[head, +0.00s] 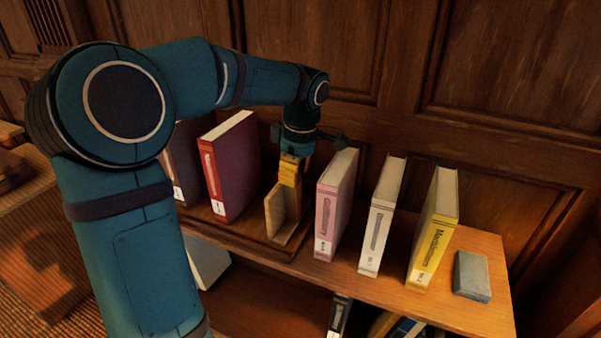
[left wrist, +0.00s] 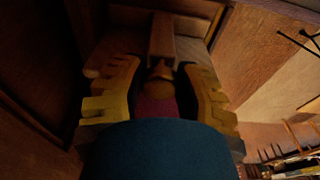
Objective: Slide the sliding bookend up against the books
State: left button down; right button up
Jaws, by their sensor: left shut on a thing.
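The sliding bookend (head: 274,212), a light wooden L-shaped piece, stands on the shelf top between a red book (head: 230,168) and a pink book (head: 338,195). A gap shows between its upright and the red book. My left gripper (head: 290,171) reaches down from above, its yellow fingers shut on the bookend's upper part, which they partly hide. In the left wrist view the yellow fingers (left wrist: 160,75) stand either side of a wooden part between them. A dark maroon book (head: 182,165) is partly hidden behind my left arm. My right gripper is not in view.
A white book (head: 382,215) and a yellow book (head: 433,228) stand spaced apart to the right, with a small blue-grey block (head: 472,276) beyond. The wood-panelled wall (head: 500,70) is close behind. More books (head: 340,315) sit on a lower shelf.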

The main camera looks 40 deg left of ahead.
pick_arm(q)
jog(key=shift+s+a+p, duration=0.1)
jog(key=shift+s+a, duration=0.15)
jog(key=shift+a, duration=0.45)
jog(key=shift+s+a+p, duration=0.15)
jog(key=shift+s+a, duration=0.05)
jog(key=shift+a, duration=0.5)
jog(key=shift+s+a+p, duration=0.1)
jog(key=shift+s+a, duration=0.15)
jog(key=shift+a, duration=0.45)
jog(key=s+a+p, duration=0.1)
jog(key=a, duration=0.4)
jog(key=shift+s+a, duration=0.4)
jog(key=shift+s+a+p, duration=0.3)
jog(key=shift+a+p, duration=0.05)
jog(key=shift+a, duration=0.6)
jog(key=shift+s+a+p, duration=0.3)
jog(key=shift+a+p, duration=0.1)
jog(key=shift+a, duration=0.55)
jog(key=shift+s+a+p, duration=0.3)
jog(key=shift+a+p, duration=0.05)
jog(key=shift+a, duration=0.7)
